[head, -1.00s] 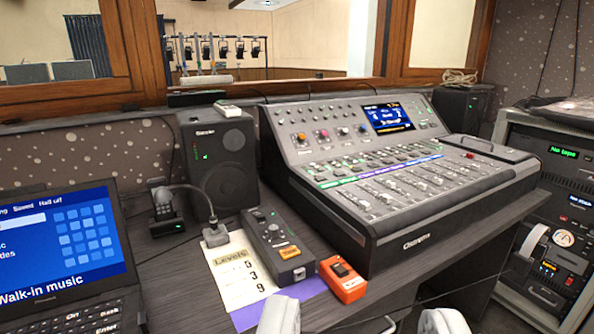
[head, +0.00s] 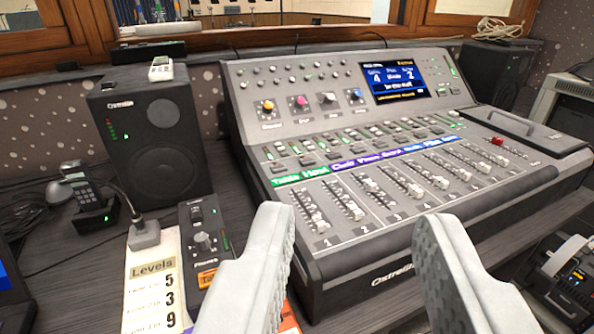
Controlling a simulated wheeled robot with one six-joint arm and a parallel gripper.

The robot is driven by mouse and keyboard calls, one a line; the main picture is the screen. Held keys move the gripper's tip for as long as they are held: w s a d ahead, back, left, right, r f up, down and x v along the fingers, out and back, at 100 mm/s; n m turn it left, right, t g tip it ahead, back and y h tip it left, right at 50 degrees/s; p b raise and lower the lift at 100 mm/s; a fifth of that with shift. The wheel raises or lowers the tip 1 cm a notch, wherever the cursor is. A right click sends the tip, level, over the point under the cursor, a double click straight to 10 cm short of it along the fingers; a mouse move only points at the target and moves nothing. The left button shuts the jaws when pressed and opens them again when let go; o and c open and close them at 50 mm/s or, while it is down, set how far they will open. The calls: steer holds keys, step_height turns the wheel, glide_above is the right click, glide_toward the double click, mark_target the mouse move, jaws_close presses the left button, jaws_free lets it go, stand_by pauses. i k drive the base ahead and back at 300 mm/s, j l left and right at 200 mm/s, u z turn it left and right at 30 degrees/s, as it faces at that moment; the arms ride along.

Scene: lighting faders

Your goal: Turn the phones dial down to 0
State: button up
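The phones dial (head: 203,241) is a small dark knob on a dark grey box (head: 189,214) labelled "Phones". The box lies on the desk between the left speaker and the mixing console; its front part is hidden behind my left finger. I cannot read the dial's setting. My gripper (head: 355,212) is open and empty, its two pale grey fingers wide apart in front of the console. The dial is to the left of both fingers, and nothing touches it.
The mixing console (head: 335,290) with faders fills the middle and right. A speaker (head: 152,135), a gooseneck microphone (head: 144,234), a cordless phone (head: 84,190) and a "Levels" sheet (head: 152,290) are at left. An orange box (head: 289,320) shows between my left finger and the console.

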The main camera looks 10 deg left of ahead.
mark_target(202, 243)
steer(key=i+l+u, duration=0.25)
steer(key=l, duration=0.35)
steer(key=i+l+u, duration=0.1)
steer(key=i+l, duration=0.15)
steer(key=i+l+u, duration=0.15)
steer(key=l, duration=0.25)
steer(key=j+u, duration=0.1)
steer(key=u, duration=0.9)
steer(key=k+j, duration=0.05)
